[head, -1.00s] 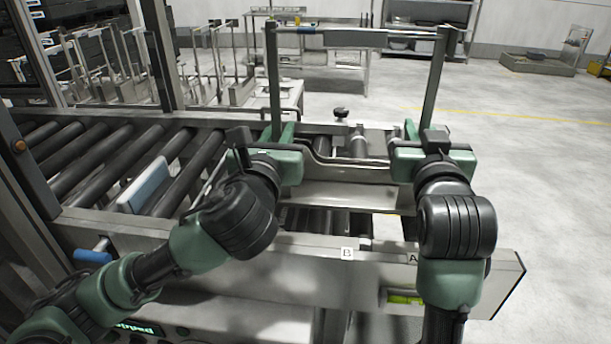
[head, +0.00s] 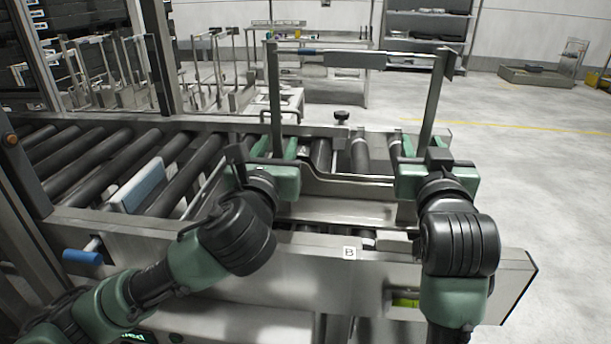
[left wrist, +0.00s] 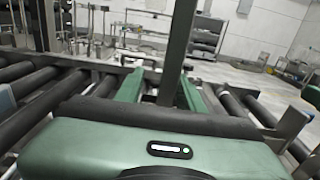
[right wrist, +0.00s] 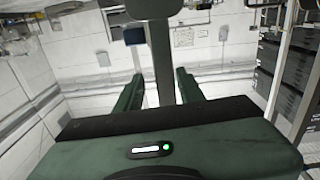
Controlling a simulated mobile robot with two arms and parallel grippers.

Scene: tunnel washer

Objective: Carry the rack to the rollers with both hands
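The rack is a steel frame with two tall uprights, a top bar (head: 355,59) and a shallow lower tray (head: 335,211). My left gripper (head: 275,147) is at its left upright. My right gripper (head: 412,150) is at its right upright. In the left wrist view an upright (left wrist: 178,45) stands between the green fingers. The right wrist view shows the other upright (right wrist: 160,60) between the fingers. The exact contact is hidden behind the gripper bodies. The rack is upright and level, over the end section of the rollers (head: 361,153); I cannot tell whether it touches them.
Dark rollers (head: 85,160) run to the left, with a blue-white block (head: 140,186) on them. A steel front beam (head: 300,268) with a B label lies in front of the rack. More racks (head: 215,75) stand back left. The floor at right is clear.

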